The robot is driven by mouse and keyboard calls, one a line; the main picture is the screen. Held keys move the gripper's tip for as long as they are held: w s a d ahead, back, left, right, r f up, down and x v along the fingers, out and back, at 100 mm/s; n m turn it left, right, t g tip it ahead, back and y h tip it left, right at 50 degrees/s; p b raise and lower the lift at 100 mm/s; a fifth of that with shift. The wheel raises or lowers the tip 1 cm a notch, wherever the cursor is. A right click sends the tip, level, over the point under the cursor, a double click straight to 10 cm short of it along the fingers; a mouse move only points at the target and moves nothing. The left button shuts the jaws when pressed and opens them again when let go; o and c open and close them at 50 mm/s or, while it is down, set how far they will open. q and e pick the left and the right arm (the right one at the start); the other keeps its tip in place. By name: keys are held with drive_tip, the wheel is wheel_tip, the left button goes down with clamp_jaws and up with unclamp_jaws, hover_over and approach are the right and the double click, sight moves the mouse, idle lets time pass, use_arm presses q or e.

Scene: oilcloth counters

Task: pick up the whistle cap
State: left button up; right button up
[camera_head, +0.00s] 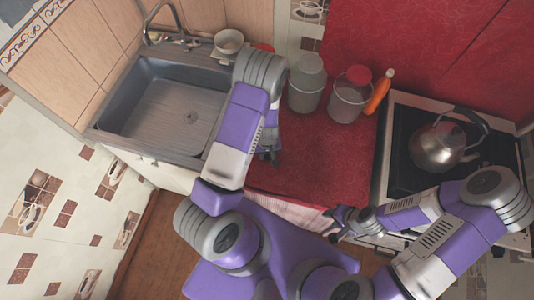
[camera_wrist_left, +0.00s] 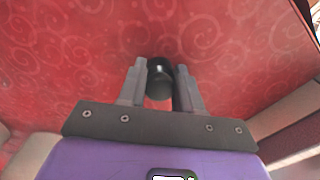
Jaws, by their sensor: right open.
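The whistle cap (camera_wrist_left: 160,72), a small dark, rounded piece, shows between the fingertips of my left gripper (camera_wrist_left: 160,82) in the left wrist view. It fills the gap, and the fingers look shut on it, over the red patterned oilcloth. In the head view my left gripper (camera_head: 270,156) is low over the left part of the red counter, partly hidden by my arm, and the cap cannot be made out. My right gripper (camera_head: 340,220) is open and empty at the counter's front edge, left of the stove. The kettle (camera_head: 438,146) stands on the stove.
The sink (camera_head: 165,105) lies left of the red counter (camera_head: 325,160), with a bowl (camera_head: 229,41) behind it. Two grey canisters (camera_head: 306,88) (camera_head: 346,103) and an orange bottle (camera_head: 379,92) stand at the counter's back. The counter's middle is clear. The stove (camera_head: 405,128) is at right.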

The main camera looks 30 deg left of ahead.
use_arm(q)
drive_tip(key=c, duration=0.4)
wheel_tip(320, 180, up, 10)
drive_tip(key=shift+p, duration=0.85)
drive_tip(key=w+d+r+m+b, duration=0.2)
drive_tip(key=w+d+m+b, duration=0.1)
drive_tip(key=d+m+b, duration=0.2)
drive_tip(key=m+b, duration=0.2)
drive_tip(key=b, duration=0.1)
drive_tip(key=shift+r, duration=0.25)
